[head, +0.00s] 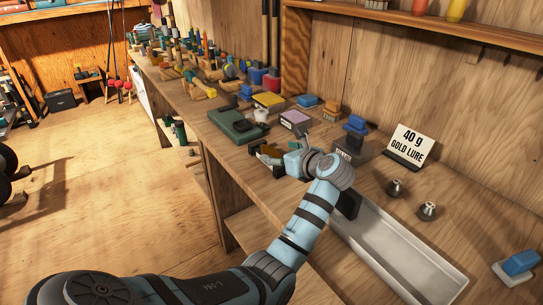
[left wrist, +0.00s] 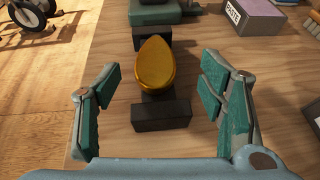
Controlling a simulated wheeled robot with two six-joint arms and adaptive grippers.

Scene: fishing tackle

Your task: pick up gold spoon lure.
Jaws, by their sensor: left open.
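The gold spoon lure (left wrist: 155,64) is a shiny, teardrop-shaped piece lying on a dark block-like stand (left wrist: 160,115) on the workbench. In the left wrist view it sits between and slightly beyond the fingers of my left gripper (left wrist: 162,97), which is open and empty. In the head view my left gripper (head: 270,158) reaches over the bench from the front, beside the green case, and the lure is mostly hidden there. My right gripper is not in view.
A green case (head: 236,126) lies just beyond the lure, with a purple box (head: 295,118) to its right. A long pale tray (head: 395,255), metal weights (head: 395,188) and a "40 g GOLD LURE" sign (head: 409,144) are to the right. Tackle crowds the far bench.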

